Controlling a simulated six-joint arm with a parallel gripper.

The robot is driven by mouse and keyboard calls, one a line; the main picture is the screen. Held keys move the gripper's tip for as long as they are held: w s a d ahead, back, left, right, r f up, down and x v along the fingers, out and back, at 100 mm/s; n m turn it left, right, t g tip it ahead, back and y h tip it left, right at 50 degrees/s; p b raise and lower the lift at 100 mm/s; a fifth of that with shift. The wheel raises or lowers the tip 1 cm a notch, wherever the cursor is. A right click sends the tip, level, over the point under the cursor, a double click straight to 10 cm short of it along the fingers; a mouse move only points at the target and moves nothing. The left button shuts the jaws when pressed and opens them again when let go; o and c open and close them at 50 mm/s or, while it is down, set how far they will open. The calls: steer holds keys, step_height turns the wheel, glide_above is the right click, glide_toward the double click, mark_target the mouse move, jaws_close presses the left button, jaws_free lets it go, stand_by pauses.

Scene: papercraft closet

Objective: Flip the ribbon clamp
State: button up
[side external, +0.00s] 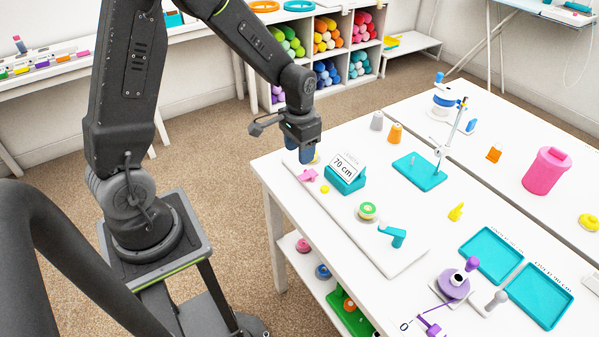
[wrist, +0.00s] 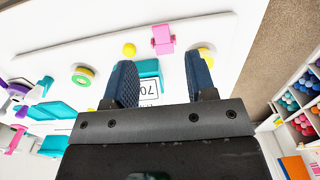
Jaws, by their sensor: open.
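A small pink piece (side external: 308,175), which looks like the ribbon clamp, sits near the far left end of a long white board (side external: 405,258). It also shows in the wrist view (wrist: 162,38), beyond my fingertips. My gripper (side external: 302,158) points down above that end of the board. In the wrist view its blue fingers (wrist: 160,63) are apart with nothing held between them. A teal lever (side external: 396,235) and a green-and-yellow roll (side external: 367,210) are farther along the board. The exact height of my fingertips above the board is hard to judge.
A teal "70 cm" display (side external: 346,174) stands close to my fingers. A yellow knob (side external: 324,189) is beside the pink piece. A teal stand with a post (side external: 419,170), teal trays (side external: 490,254) and a purple spool (side external: 454,285) are farther right.

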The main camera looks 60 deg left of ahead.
mark_target(300, 178)
step_height(300, 178, down, 8)
steer(key=shift+r, duration=0.1)
stand_by(0.4)
